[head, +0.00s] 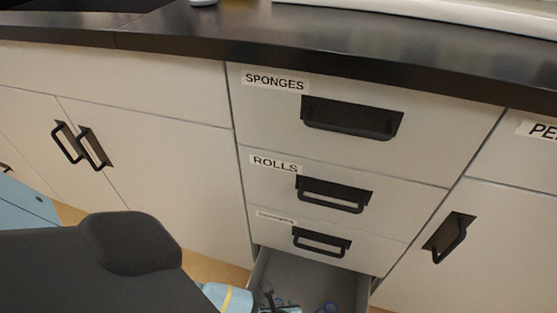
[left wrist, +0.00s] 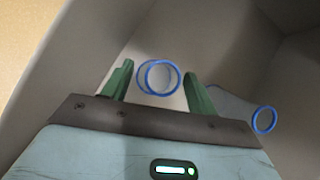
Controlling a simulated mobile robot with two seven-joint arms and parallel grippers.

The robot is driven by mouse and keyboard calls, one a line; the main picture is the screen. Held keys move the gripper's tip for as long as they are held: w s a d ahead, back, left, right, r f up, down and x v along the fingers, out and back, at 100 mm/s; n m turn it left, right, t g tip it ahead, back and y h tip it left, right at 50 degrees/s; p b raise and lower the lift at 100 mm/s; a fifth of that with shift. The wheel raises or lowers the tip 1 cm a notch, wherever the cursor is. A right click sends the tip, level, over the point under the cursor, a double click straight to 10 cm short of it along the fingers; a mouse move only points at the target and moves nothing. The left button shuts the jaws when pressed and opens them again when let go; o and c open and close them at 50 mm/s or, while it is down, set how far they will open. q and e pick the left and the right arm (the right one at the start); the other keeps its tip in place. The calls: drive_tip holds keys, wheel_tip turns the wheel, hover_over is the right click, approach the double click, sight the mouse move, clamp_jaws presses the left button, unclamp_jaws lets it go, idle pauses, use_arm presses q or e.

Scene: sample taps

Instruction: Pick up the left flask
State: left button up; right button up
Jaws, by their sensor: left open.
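The left flask (left wrist: 158,77) shows as a blue-rimmed clear mouth in the left wrist view, seen from above, between the two green fingertips of my left gripper (left wrist: 158,88). The gripper is open, and I cannot tell how far the fingers reach down beside the flask. A second blue-rimmed flask (left wrist: 265,119) lies to the right, outside the fingers. In the head view, blue rims show small at the bottom edge, the right one (head: 328,308) clearer and the left one partly hidden by my gripper. My right gripper is not in view.
The flasks are inside a pulled-out bottom drawer (head: 362,292), with its walls close around my left gripper. Closed drawers labelled SPONGES (head: 275,110) and ROLLS (head: 270,185) are above it. A dark countertop (head: 240,40) runs over them, and a closed cupboard is at each side.

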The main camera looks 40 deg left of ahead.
sight(277, 304)
use_arm(q)
drive_tip(key=b+x, duration=0.1)
drive_tip(key=x, duration=0.2)
drive_tip(key=shift+c, duration=0.7)
clamp_jaws()
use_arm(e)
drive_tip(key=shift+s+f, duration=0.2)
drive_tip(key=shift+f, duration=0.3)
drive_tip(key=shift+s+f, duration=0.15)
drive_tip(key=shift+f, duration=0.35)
use_arm(q)
drive_tip(key=shift+r, duration=0.15)
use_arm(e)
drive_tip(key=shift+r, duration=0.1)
